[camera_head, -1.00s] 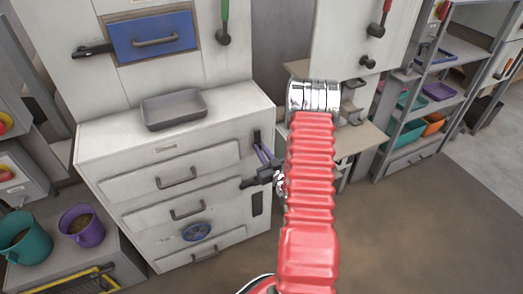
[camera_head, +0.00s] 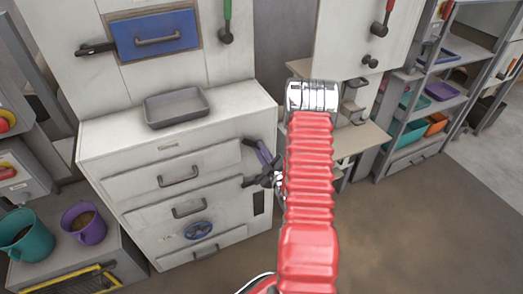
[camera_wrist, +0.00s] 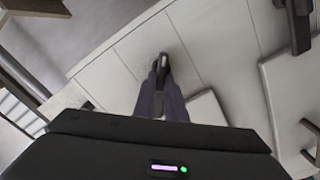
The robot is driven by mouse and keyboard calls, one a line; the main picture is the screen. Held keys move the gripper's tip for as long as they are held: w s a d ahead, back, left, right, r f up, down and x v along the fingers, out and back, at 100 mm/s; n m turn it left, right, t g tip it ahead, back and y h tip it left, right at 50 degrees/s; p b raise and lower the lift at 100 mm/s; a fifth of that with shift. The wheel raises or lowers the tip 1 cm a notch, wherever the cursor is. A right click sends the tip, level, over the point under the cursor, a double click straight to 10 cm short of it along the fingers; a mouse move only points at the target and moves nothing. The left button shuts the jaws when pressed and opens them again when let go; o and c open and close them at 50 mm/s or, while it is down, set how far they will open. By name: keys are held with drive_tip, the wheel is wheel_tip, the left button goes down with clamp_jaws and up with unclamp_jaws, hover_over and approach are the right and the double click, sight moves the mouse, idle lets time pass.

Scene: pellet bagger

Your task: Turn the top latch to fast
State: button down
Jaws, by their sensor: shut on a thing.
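The top latch (camera_head: 247,142) is a small dark lever at the upper right of the white cabinet's front. It lies tilted to the left in the head view. My gripper (camera_head: 259,148) reaches it from below right with its purple fingers. In the wrist view my gripper (camera_wrist: 160,85) is shut on the latch's dark handle (camera_wrist: 163,62), whose end shows between the fingertips. A second dark latch (camera_head: 249,182) lies lower on the cabinet, partly beside my gripper's body. The latch's pivot is hard to make out.
The white cabinet (camera_head: 120,140) has drawers with bar handles and a blue wheel (camera_head: 197,230). A grey tray (camera_head: 177,108) sits on its top. A shelf board (camera_head: 365,140) stands right of my arm. Open floor (camera_head: 400,235) lies to the right.

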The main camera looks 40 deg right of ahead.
drive_tip(key=shift+w+a+f+n, duration=0.1)
drive_tip(key=shift+a+f+n, duration=0.1)
drive_tip(key=shift+n, duration=1.15)
drive_tip(key=shift+s+a+f+n, duration=0.1)
drive_tip(key=shift+f+n, duration=0.1)
drive_tip(key=shift+n, duration=1.1)
drive_tip(key=shift+w+a+f+n, duration=0.1)
drive_tip(key=shift+f+n, duration=0.1)
drive_tip(key=shift+n, duration=1.15)
drive_tip(key=shift+f, duration=0.1)
drive_tip(key=c, duration=1.8)
unclamp_jaws()
drive_tip(key=shift+d, duration=0.1)
drive_tip(key=v, duration=1.3)
drive_tip(key=shift+s, duration=0.4)
